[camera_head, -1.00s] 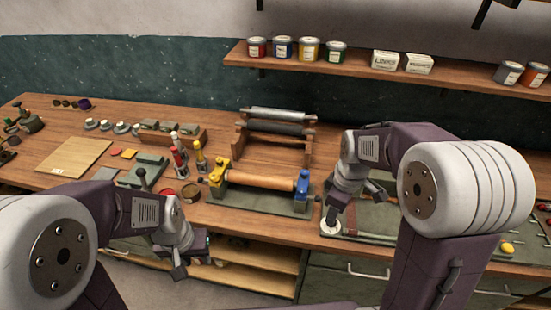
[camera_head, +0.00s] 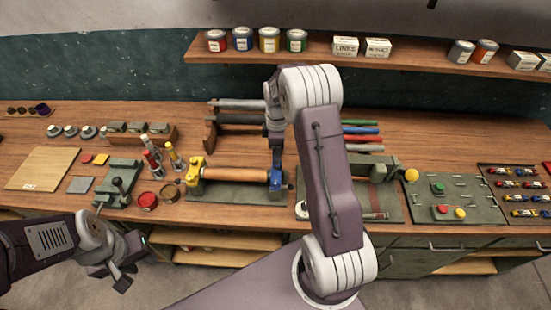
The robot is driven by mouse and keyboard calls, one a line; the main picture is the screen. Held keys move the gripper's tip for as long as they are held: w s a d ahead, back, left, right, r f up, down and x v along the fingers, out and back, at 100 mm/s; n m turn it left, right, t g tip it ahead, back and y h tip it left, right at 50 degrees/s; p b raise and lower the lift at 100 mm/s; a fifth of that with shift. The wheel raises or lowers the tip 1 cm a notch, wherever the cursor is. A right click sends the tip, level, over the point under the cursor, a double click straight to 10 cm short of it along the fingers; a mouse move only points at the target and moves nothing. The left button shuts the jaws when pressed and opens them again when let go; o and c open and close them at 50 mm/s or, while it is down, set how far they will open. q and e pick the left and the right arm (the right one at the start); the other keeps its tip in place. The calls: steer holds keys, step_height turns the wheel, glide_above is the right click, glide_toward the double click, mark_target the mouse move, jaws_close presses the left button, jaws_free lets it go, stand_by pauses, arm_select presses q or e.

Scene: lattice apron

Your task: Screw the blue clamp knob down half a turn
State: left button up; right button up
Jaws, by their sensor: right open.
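The blue clamp (camera_head: 275,181) stands at the right end of a wooden roller (camera_head: 235,174) on a grey-green base. A yellow clamp (camera_head: 195,175) stands at the roller's left end. My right gripper (camera_head: 276,158) points down just above the blue clamp and is open. It hides the top of the clamp, so I cannot see the knob clearly or tell whether the fingers touch it. My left gripper (camera_head: 128,268) hangs low in front of the bench's front edge, open and empty, away from the clamp.
Behind the roller is a wooden rack (camera_head: 212,128) with metal rollers. My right arm covers part of the bench right of the clamp. A shelf (camera_head: 420,65) with cans runs above.

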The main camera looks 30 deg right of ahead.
steer(key=f, duration=0.1)
steer(key=f+p, duration=0.1)
steer(key=f, duration=0.3)
steer(key=shift+w, duration=0.3)
steer(key=shift+s+f, duration=0.1)
steer(key=shift+f, duration=0.1)
steer(key=shift+s+f, duration=0.15)
jaws_close()
